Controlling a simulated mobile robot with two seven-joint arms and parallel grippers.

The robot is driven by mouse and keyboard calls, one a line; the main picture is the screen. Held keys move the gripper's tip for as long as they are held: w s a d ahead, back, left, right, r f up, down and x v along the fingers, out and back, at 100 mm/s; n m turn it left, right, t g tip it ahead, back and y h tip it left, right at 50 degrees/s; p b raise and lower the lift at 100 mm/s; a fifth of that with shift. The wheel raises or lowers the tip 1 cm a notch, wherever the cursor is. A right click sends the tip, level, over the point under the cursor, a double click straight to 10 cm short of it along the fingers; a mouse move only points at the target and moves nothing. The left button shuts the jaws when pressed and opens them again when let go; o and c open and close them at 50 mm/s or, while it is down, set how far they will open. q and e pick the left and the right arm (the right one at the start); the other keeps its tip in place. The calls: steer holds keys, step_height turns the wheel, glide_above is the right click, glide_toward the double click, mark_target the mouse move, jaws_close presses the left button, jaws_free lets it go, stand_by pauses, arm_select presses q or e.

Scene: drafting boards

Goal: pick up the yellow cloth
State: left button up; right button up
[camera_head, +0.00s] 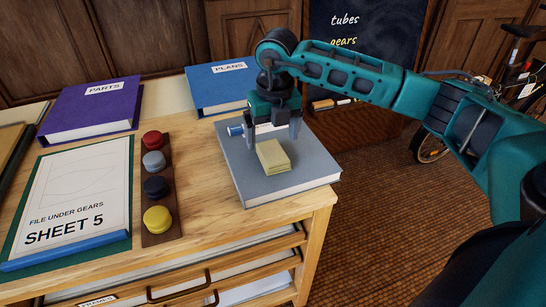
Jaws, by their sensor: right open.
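The yellow cloth (273,156) looks like a small folded block. It lies on the grey book (292,183) near the right corner of the wooden cabinet top. My right gripper (272,146) points down just above and behind the cloth, its fingers apart on either side of it. I cannot tell whether a finger touches the cloth. A small blue and white item (236,130) lies on the book at the left finger, partly hidden. My left gripper is not in view.
A blue PLANS binder (215,92) and a purple PARTS binder (92,108) lie at the back. A dark strip with several round knobs (163,235) lies left of the book, beside the SHEET 5 board (75,200). Drawers are below; a chalkboard (375,60) stands behind.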

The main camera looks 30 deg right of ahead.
mark_target(273, 153)
step_height(273, 153, down, 5)
steer(key=shift+w+d+f, duration=0.1)
steer(key=shift+d+f, duration=0.05)
steer(key=c, duration=1.1)
steer(key=shift+c, duration=0.2)
step_height(273, 153, up, 20)
steer(key=p, duration=0.1)
steer(key=shift+p, duration=0.4)
